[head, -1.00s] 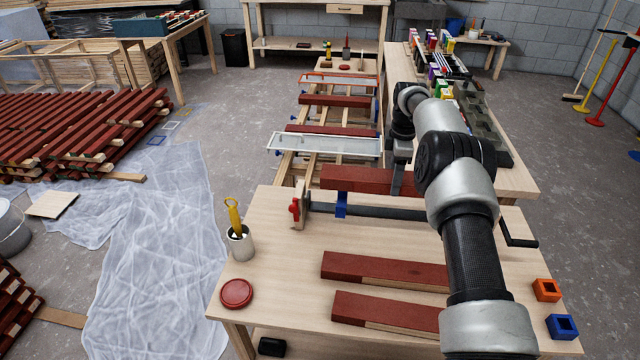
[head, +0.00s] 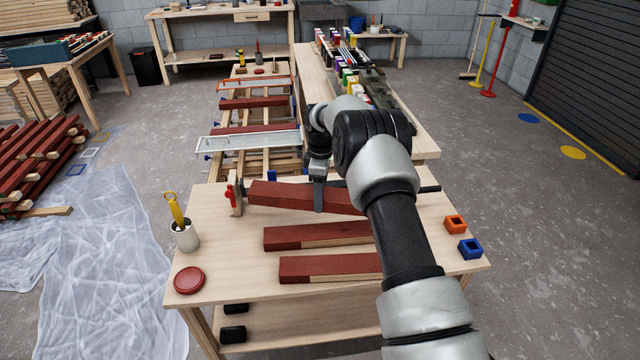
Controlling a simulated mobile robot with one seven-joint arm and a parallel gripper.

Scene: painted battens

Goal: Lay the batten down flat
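A red-painted batten (head: 282,195) is at the back of the near workbench, long side across the view, its right end slightly lower in the picture. My gripper (head: 318,196) comes down over it from behind, with a dark finger against its near face. The gripper looks shut on the batten; the far finger is hidden. The batten covers most of the clamp bar behind it and seems held above the bench, though the gap underneath is unclear. My forearm hides its right end.
Two partly red battens (head: 285,236) (head: 310,268) lie on the near workbench (head: 225,260). A clamp end with red parts (head: 235,192), a cup with a yellow-handled tool (head: 185,236) and a red lid (head: 189,280) are left. Orange (head: 455,224) and blue (head: 470,249) blocks sit right.

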